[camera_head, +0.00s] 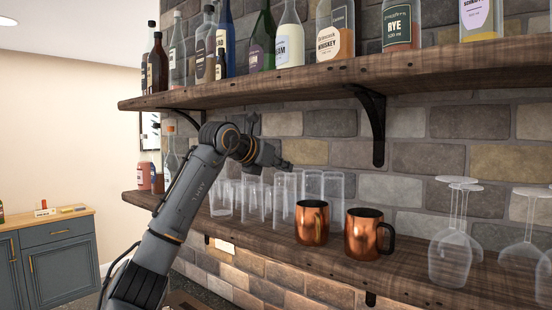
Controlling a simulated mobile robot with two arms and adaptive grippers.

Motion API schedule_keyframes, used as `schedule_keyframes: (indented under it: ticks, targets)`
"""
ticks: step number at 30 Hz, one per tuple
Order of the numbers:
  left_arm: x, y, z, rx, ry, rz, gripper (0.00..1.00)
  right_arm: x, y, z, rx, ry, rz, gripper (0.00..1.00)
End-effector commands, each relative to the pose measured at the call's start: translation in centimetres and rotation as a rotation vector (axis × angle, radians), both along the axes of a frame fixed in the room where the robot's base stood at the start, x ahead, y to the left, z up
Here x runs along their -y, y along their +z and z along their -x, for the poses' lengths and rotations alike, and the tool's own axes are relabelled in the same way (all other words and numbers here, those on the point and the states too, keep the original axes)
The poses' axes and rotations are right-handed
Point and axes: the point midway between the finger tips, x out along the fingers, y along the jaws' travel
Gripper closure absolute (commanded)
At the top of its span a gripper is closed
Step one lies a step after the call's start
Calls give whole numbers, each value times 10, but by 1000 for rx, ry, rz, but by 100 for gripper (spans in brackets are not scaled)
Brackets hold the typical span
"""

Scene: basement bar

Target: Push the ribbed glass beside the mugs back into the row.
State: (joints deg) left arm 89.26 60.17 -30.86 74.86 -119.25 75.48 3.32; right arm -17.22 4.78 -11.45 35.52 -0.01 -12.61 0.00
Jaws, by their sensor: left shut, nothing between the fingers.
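Two copper mugs, a left one (312,224) and a right one (364,236) with a dark handle, stand on the lower shelf (420,272). Left of the mugs is a group of clear glasses. The glass at the front of that group (284,200) stands just left of the left mug; ribbing is too faint to tell. Two taller-looking clear glasses, one (334,188) farther right, stand behind the left mug, partly hidden by it. My left gripper (288,166) is shut and empty, with its tips just above the front glass; contact cannot be told. My right gripper is not in view.
More clear glasses (221,198) stand to the left, partly behind my left arm. Upside-down stemmed glasses (450,255) are at the right. An upper shelf (420,70) with several bottles and a dark bracket (378,130) hang above. A brick wall closes the back.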

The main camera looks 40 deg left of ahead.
Motion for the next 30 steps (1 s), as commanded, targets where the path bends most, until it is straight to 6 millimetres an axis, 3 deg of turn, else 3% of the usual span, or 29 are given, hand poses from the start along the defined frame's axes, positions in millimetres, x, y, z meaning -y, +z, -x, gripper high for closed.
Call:
schedule_keyframes:
  ticks: [14, 21, 30]
  targets:
    - [0, -13, 0, -10, 1, 1, 100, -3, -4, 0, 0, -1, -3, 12]
    - [1, -17, 24, -14, 2, -1, 100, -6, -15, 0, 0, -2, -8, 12]
    - [1, -15, 24, -18, 1, 2, 100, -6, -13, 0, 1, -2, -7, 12]
